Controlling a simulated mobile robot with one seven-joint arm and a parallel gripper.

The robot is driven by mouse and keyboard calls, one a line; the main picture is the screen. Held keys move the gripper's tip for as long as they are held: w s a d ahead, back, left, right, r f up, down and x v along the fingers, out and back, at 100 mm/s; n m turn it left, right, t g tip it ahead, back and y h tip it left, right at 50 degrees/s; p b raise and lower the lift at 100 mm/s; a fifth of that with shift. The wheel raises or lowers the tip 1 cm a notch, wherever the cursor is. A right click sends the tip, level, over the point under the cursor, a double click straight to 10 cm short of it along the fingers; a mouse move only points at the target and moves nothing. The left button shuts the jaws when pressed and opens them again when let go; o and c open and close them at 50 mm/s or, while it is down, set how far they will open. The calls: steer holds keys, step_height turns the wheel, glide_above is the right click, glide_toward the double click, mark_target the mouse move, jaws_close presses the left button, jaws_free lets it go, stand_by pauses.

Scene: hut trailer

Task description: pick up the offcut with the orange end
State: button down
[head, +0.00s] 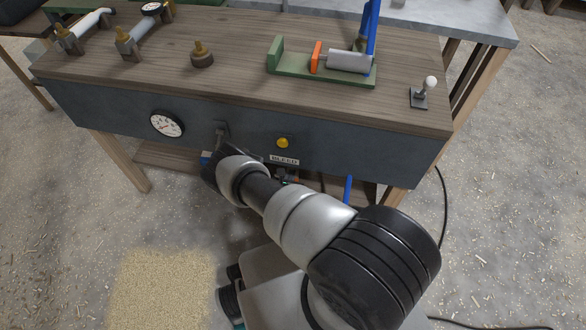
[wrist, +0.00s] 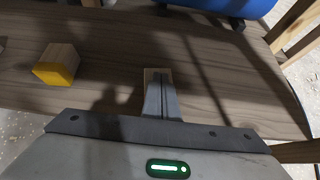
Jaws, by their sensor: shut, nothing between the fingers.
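In the wrist view my gripper (wrist: 162,112) points over a wooden shelf with its two fingers together and nothing between them. A pale wooden offcut (wrist: 157,74) lies just beyond the fingertips, partly hidden by them; no coloured end shows on it, and I cannot tell whether they touch. To the left, apart from the fingers, lies a wooden offcut with a yellow end (wrist: 57,66). I see no clearly orange end on any offcut. In the head view the fingers and offcuts are hidden below the bench.
The shelf (wrist: 110,88) is under the workbench (head: 240,60), whose dark front panel has a gauge (head: 167,123) and a yellow button (head: 283,142). A blue cylinder (wrist: 235,5) lies at the shelf's far right. A grey piece (wrist: 2,43) shows at its left edge.

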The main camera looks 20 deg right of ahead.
steer(key=s, duration=0.1)
steer(key=s+a, duration=0.1)
steer(key=s, duration=0.1)
steer(key=s+a+f, duration=0.1)
steer(key=shift+s+a+p, duration=0.15)
steer(key=shift+s+p, duration=0.15)
steer(key=shift+p, duration=0.1)
steer(key=shift+w+r+p, duration=0.1)
steer(key=shift+r+p, duration=0.55)
steer(key=shift+r, duration=0.05)
steer(key=shift+w+a, duration=0.1)
steer(key=shift+r, duration=0.1)
